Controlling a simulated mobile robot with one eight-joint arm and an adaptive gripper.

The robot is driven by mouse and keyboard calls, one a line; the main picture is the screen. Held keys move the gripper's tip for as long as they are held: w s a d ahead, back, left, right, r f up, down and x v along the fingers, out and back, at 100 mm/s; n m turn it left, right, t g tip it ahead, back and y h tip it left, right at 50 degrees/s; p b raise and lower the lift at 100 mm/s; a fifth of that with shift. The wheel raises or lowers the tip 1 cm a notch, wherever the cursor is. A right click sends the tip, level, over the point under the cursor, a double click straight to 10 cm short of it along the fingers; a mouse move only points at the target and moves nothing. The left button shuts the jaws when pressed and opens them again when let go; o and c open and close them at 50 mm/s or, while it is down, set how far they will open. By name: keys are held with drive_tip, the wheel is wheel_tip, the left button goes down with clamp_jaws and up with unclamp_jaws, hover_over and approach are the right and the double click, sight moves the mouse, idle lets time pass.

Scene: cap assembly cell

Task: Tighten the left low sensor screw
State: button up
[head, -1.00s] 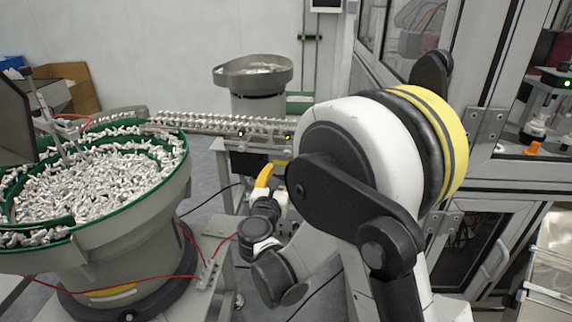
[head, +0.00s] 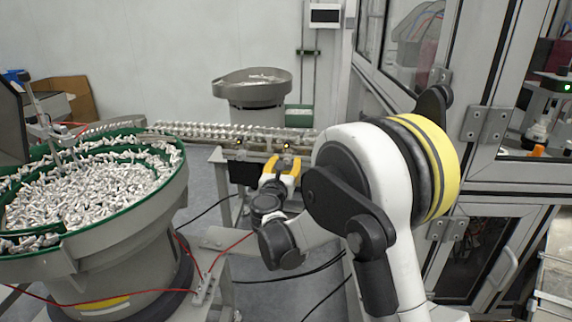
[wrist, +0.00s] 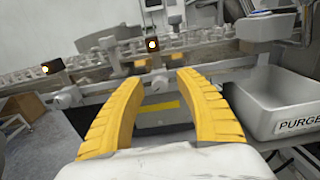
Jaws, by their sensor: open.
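Two small dark sensors with lit lamps are on the conveyor rail: the left sensor (wrist: 53,65), also in the head view (head: 239,142), and a second sensor (wrist: 153,45), also in the head view (head: 287,148). Below the left one is a pale screw knob (wrist: 68,97). Below the second is another screw knob (wrist: 158,80), which shows between my fingertips in the wrist view. No label shows which is the left low one. My gripper (wrist: 158,78), with yellow fingers, is open and empty, facing the rail; contact cannot be told. It also shows in the head view (head: 283,163).
The conveyor (head: 200,131) runs from the green-rimmed feeder bowl (head: 125,243) towards the machine cabinet. A grey bin marked PURGE (wrist: 262,112) is right of my fingers in the wrist view. A second metal bowl (head: 252,88) stands behind the conveyor.

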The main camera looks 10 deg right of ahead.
drive_tip(key=shift+c, duration=0.2)
clamp_jaws()
